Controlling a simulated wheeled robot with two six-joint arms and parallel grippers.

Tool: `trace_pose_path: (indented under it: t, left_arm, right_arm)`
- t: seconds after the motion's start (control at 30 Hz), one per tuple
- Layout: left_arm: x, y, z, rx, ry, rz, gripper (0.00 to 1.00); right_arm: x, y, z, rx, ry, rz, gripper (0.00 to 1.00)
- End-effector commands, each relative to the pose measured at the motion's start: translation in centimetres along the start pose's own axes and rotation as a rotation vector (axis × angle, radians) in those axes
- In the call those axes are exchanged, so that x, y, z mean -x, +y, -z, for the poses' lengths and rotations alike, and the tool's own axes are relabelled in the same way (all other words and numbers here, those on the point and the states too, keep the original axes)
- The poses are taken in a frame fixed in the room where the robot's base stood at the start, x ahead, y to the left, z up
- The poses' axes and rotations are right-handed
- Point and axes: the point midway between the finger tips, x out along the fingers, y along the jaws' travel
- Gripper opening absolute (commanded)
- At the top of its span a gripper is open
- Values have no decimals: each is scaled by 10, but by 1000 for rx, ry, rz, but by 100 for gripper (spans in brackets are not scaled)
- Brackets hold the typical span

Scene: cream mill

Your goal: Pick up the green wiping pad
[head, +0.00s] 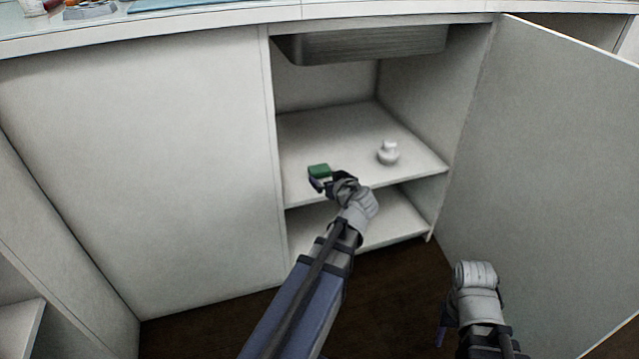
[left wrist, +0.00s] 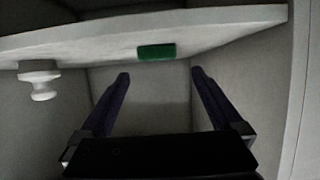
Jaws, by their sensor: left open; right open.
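The green wiping pad (head: 319,171) lies on the upper shelf of the open cabinet, near its front left. It also shows in the left wrist view (left wrist: 156,51), where the picture looks upside down. My left gripper (head: 326,182) is at the shelf's front edge, close in front of the pad. Its two fingers (left wrist: 160,76) are spread, with nothing between them. The pad lines up with the gap between the fingers but shows clear of the fingertips. My right gripper (head: 443,334) hangs low at the right, well away from the pad; one fingertip shows and it is open.
A small white knobbed object (head: 388,153) stands on the same shelf (head: 345,128), right of the pad. A grey sink basin (head: 362,44) hangs above. An open door (head: 545,150) is on the right and a closed panel (head: 140,170) on the left. The shelf behind the pad is clear.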

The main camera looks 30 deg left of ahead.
Motion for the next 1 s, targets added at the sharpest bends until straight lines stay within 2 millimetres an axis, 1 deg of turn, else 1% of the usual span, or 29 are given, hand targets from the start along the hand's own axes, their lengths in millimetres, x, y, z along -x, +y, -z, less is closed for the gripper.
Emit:
trace_pose_path:
  t: [0.17, 0.27, 0.4, 0.57, 0.67, 0.77, 0.9, 1.0]
  left_arm:
    - [-3, 0, 0, 2, 3, 0, 100]
    - [-10, 1, -1, 3, 2, 1, 100]
    - [-26, 1, -1, 3, 2, 2, 100]
    - [-28, 0, 0, 1, 2, 0, 100]
    - [-34, 2, 0, 1, 2, 0, 100]
    - [-46, 3, 0, 2, 2, 2, 100]
    - [-67, 6, 2, 3, 1, 2, 100]
    - [-78, 5, 3, 2, -1, 2, 100]
  right_arm:
    - [-2, 0, 0, 0, 0, 0, 50]
    - [-5, 0, 0, 0, 0, 0, 50]
    - [-11, -1, 0, 0, 0, 0, 50]
    - [-11, -1, 0, 0, 0, 0, 50]
    - [-13, -1, 1, 0, 0, 0, 50]
    - [-18, -2, 1, 0, 0, 0, 50]
    - [-24, -2, 1, 0, 0, 0, 50]
    - [-27, -3, 1, 0, 0, 0, 50]
